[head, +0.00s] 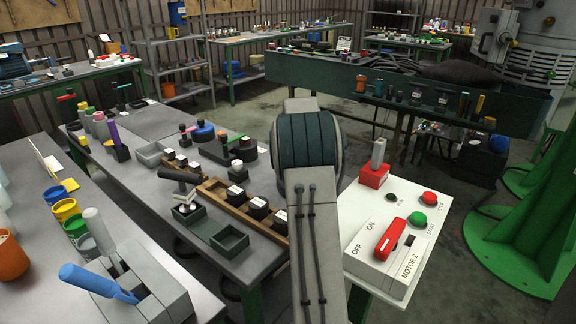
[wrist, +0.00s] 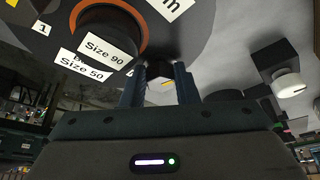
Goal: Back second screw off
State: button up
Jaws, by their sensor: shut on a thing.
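In the wrist view, my gripper (wrist: 161,76) points up at a dark disc-like part (wrist: 205,32). A black round part with an orange ring and a "Size 90" label (wrist: 108,48) is just left of the fingertips. In the head view my own arm hides the gripper and the screw.
A "Size 50" label (wrist: 82,66) lies left in the wrist view, and a white-capped cylinder (wrist: 289,84) is at the right. In the head view, a wooden rack of labelled black parts (head: 243,208), green trays (head: 229,239) and a motor switch box (head: 391,247) stand around my arm.

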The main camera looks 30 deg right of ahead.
jog(key=shift+d+r, duration=0.25)
jog(key=shift+d, duration=0.15)
jog(key=o, duration=1)
jog(key=shift+d+f, duration=0.1)
jog(key=shift+d, duration=0.05)
jog(key=shift+w+a, duration=0.1)
jog(key=shift+a, duration=0.3)
jog(key=v, duration=1.3)
jog(key=shift+r, duration=0.35)
